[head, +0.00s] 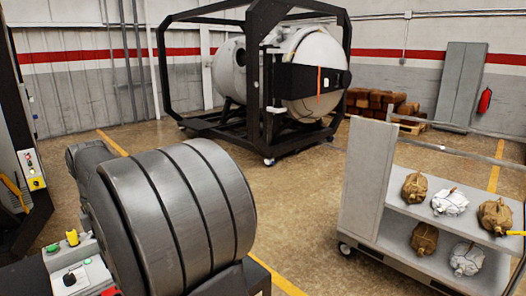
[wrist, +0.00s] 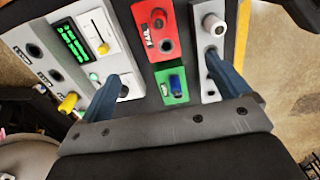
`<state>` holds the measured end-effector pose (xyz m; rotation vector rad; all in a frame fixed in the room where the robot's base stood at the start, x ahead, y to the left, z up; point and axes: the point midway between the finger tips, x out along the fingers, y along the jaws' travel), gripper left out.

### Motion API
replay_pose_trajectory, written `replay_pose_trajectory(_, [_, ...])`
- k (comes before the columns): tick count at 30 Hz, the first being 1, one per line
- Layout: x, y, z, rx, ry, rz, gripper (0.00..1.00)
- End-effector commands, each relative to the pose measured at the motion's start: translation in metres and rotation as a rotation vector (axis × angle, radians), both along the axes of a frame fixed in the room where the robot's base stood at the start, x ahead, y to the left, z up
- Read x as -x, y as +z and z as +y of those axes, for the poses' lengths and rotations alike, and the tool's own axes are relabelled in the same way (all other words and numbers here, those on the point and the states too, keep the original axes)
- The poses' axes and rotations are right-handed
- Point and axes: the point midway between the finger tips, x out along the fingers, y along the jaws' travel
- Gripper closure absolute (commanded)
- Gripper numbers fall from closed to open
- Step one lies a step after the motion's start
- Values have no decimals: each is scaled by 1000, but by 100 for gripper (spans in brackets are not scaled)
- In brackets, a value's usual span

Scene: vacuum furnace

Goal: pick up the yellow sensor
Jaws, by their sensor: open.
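A small yellow piece (wrist: 68,103), possibly the yellow sensor, sticks out at the left edge of the control panel in the wrist view. A yellow piece (head: 72,237) also stands on the panel at lower left in the head view; I cannot tell if it is the same one. My gripper (wrist: 170,68) is open, its two blue fingers spread over the panel with nothing held between them. The yellow piece lies outside the fingers, left of the left finger. My gripper does not show in the head view.
Between the fingers are a red module (wrist: 160,28) and a green block (wrist: 170,92). A white slider module (wrist: 90,28) is at left, a knobbed module (wrist: 207,40) at right. A shelf cart (head: 368,185) with brown and white parts stands at right. A furnace (head: 310,50) stands behind open floor.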

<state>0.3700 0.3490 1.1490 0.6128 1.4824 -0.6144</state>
Motion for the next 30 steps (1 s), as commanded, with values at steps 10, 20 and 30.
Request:
replay_pose_trajectory(10, [0,0,0,-1,0,-1,52])
replay_pose_trajectory(20, [-18,6,26,-1,-83,-1,52])
replay_pose_trajectory(30, [-82,15,130,0,-486,0,52])
